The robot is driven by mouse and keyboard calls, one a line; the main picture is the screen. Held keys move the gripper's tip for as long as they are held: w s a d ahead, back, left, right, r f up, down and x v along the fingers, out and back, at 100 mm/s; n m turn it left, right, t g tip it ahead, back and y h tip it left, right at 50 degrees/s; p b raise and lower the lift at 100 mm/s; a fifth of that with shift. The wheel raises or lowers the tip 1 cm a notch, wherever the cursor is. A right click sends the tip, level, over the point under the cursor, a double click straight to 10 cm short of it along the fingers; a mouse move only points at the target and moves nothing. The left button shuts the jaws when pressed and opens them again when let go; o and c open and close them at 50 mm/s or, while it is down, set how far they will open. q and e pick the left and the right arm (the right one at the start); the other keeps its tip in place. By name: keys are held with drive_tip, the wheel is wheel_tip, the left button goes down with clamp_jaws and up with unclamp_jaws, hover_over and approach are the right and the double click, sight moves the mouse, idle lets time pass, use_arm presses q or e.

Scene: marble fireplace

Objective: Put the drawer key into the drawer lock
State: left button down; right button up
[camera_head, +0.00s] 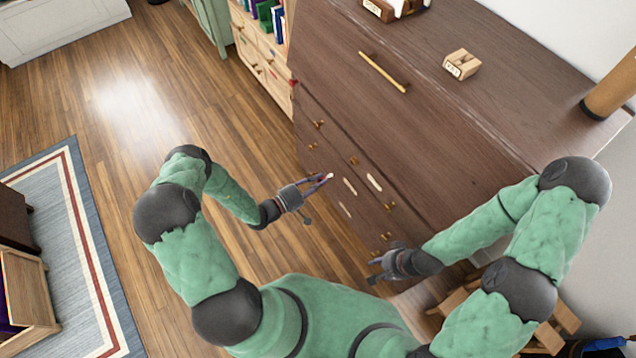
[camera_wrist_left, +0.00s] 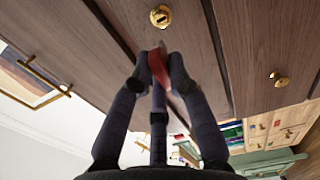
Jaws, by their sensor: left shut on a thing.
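My left gripper (camera_head: 325,180) is in front of the drawer fronts of the dark brown dresser (camera_head: 420,100). It is shut on a small reddish thing, which appears to be the drawer key (camera_wrist_left: 158,66). The key is between the fingertips of my left gripper (camera_wrist_left: 155,78) in the left wrist view, and its far end is hard to make out. A round gold drawer lock (camera_wrist_left: 160,16) with a dark keyhole lies just beyond the key, with a visible gap. My right gripper (camera_head: 374,270) is near the lower drawers, apparently open and empty.
Gold knobs (camera_head: 354,160) stick out from the drawer fronts; one knob (camera_wrist_left: 278,80) shows right of the lock. A long gold handle (camera_head: 384,72) is higher up. A wooden block (camera_head: 461,64) sits on the dresser. Wooden floor (camera_head: 130,100) is free to the left.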

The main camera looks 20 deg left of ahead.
use_arm(q)
drive_tip(key=shift+x, duration=1.3)
drive_tip(key=n, duration=0.4)
drive_tip(key=shift+w+n, duration=0.1)
drive_tip(key=shift+n, duration=0.3)
drive_tip(key=n, duration=0.4)
drive_tip(key=shift+w+d+b, duration=0.1)
drive_tip(key=shift+w+b, duration=0.1)
drive_tip(key=shift+b, duration=0.1)
drive_tip(key=shift+w+d+f+n, duration=0.1)
drive_tip(key=shift+w+d+n, duration=0.45)
drive_tip(key=shift+n, duration=1)
drive_tip(key=shift+w+d+n, duration=0.3)
drive_tip(key=shift+w+n, duration=0.4)
drive_tip(key=shift+n, duration=0.8)
drive_tip(key=shift+w+d+f+n, duration=0.1)
drive_tip(key=shift+w+d+n, duration=0.45)
drive_tip(key=shift+n, duration=1)
drive_tip(key=shift+b+x, duration=0.3)
drive_tip(key=shift+x, duration=0.55)
